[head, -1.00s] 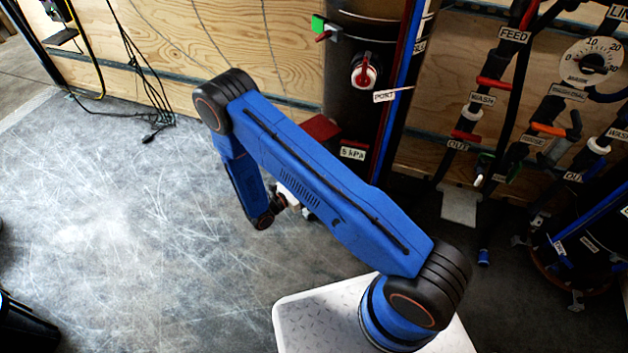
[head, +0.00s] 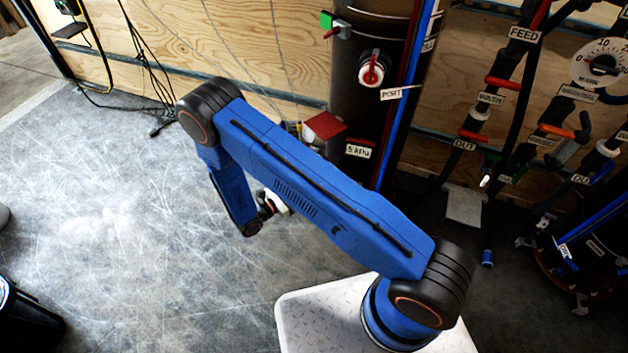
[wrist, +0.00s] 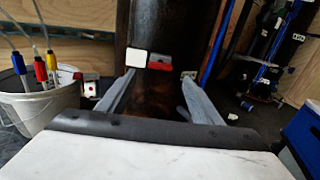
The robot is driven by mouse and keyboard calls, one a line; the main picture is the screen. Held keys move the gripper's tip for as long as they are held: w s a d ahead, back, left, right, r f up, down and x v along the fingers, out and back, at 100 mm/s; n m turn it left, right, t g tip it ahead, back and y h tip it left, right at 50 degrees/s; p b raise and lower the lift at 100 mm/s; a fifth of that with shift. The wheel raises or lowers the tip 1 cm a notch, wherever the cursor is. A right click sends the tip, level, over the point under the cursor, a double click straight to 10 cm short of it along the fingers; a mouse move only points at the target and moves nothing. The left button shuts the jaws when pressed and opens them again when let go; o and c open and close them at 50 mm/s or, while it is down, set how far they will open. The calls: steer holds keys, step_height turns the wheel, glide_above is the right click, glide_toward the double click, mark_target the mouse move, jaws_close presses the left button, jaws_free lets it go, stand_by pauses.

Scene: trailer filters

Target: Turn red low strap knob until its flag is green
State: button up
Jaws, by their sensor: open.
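A red square flag (head: 325,125) shows low on the dark tank (head: 345,105) in the head view, just above my arm. The knob by it is hidden there. In the wrist view a small red block (wrist: 160,63) sits low on the tank, right beside a pale square plate (wrist: 135,57). I cannot tell which of these is the knob. My gripper (wrist: 158,92) is open and empty, its two pale fingers spread below and either side of the red block, short of it.
Higher on the tank are a green flag (head: 327,20) and a red-and-white port (head: 371,70). A bucket (wrist: 45,105) with coloured tools stands left of my gripper. Labelled pipes (head: 500,85) are at the right. The floor at left is mostly clear.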

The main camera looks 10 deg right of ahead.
steer(key=v, duration=1)
steer(key=shift+a, duration=0.35)
steer(key=shift+s, duration=0.15)
